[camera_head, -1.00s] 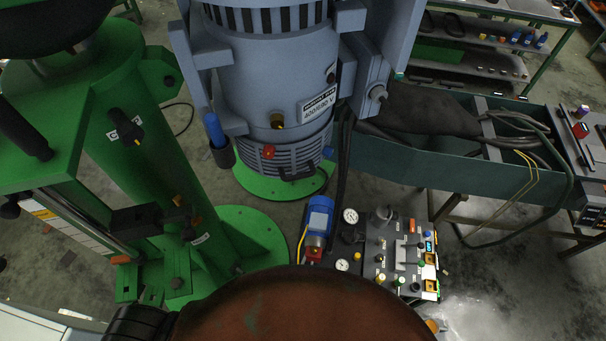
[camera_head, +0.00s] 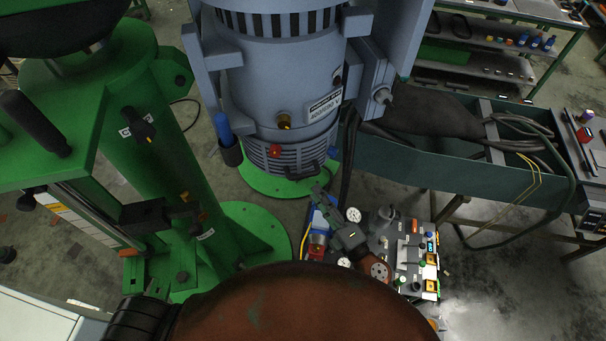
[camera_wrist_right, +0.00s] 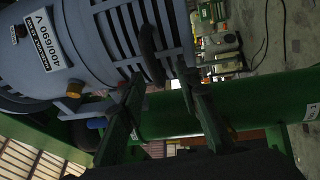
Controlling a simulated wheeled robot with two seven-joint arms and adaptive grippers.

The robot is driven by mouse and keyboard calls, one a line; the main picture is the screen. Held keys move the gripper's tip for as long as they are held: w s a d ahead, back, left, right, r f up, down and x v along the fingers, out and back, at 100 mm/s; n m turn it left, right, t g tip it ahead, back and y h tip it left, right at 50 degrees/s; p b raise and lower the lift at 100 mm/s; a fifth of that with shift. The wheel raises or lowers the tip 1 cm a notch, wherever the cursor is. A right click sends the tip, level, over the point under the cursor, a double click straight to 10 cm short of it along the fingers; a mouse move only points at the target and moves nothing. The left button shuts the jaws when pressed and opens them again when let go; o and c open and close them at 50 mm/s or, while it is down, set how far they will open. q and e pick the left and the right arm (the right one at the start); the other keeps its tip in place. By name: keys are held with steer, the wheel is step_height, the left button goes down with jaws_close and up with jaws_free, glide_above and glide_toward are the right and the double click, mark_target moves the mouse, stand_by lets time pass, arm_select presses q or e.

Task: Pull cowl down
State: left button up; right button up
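The cowl is the slotted grey-blue lower part (camera_head: 266,157) of the large motor housing in the head view. It has a curved black handle (camera_head: 301,172) on its front and sits just above a green round base. My right gripper (camera_head: 318,190) is just below and in front of this handle. In the right wrist view, its two fingers (camera_wrist_right: 158,82) are spread apart, with the black handle (camera_wrist_right: 150,48) ahead of and between the tips. I cannot tell whether they touch it.
A green column machine (camera_head: 140,150) stands on the left. A green trough with cables (camera_head: 400,170) is on the right. Open floor lies between the bases.

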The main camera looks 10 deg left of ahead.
mark_target(303, 174)
steer(key=x, duration=0.2)
steer(key=p+x, duration=0.1)
steer(key=x, duration=0.2)
steer(key=r+x, duration=0.1)
steer(key=x, duration=0.2)
steer(key=shift+s+a, duration=0.15)
steer(key=shift+s, duration=0.2)
jaws_close()
stand_by(0.4)
